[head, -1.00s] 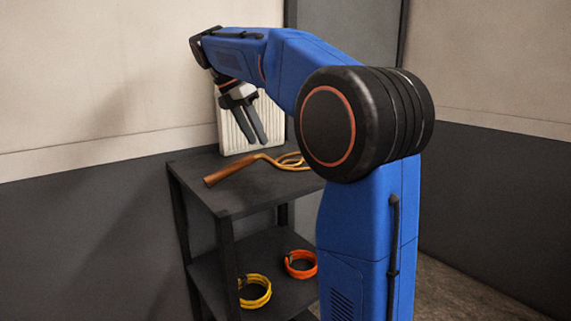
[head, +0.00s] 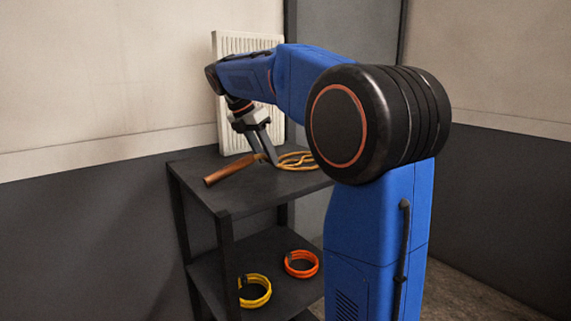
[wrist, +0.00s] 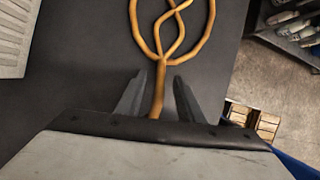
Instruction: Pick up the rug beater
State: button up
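The rug beater lies on the top shelf of a dark rack (head: 230,205). Its brown wooden handle (head: 230,169) points to the front left, and its looped cane head (head: 298,161) lies to the right, partly hidden behind my arm in the head view. My gripper (head: 264,160) is low at the neck between handle and head. In the wrist view, my gripper (wrist: 160,92) is open, with one finger on each side of the beater's neck (wrist: 159,85). The loops show beyond the fingertips. I cannot tell whether the fingers touch the shelf.
A yellow coiled ring (head: 255,291) and an orange coiled ring (head: 301,264) lie on the lower shelf. A white ribbed panel (head: 232,130) stands behind the top shelf, close to my gripper. Walls close in behind.

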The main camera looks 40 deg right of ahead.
grip_shut()
jog(key=shift+r, duration=0.1)
notch_tip(320, 180, up, 10)
dwell(0.5)
dwell(0.6)
